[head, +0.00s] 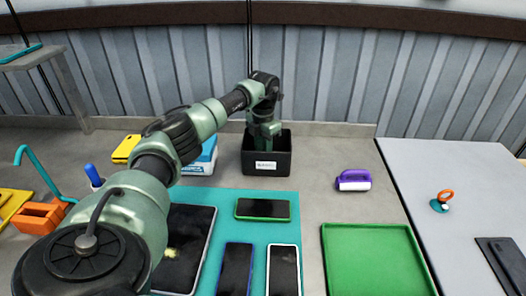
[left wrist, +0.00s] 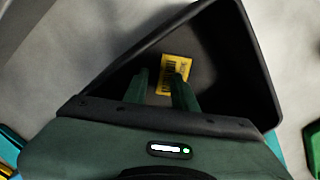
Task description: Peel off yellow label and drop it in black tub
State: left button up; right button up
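The black tub (head: 266,157) stands at the back of the bench, with a white tag on its front. It also shows in the left wrist view (left wrist: 235,45). My left gripper (head: 264,138) points down into the tub. In the left wrist view its two fingers (left wrist: 160,80) are spread apart inside the tub's rim. The yellow label (left wrist: 176,68), with dark barcode-like print, shows inside the tub just past the fingertips. The right finger partly covers it, and no finger pair is closed on it. My right gripper is not in view.
A teal mat (head: 232,204) holds several phones and a dark tablet (head: 189,226). A blue-and-white box (head: 203,160) stands left of the tub. A purple-handled brush (head: 353,180) and green tray (head: 372,258) lie to the right. Bench between tub and brush is clear.

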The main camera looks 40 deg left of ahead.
pick_arm(q)
jog(key=shift+r, duration=0.1)
notch_tip(320, 180, up, 7)
jog(key=shift+b, duration=0.55)
jog(key=shift+r, duration=0.35)
notch_tip(320, 180, up, 8)
jog(key=p, duration=0.8)
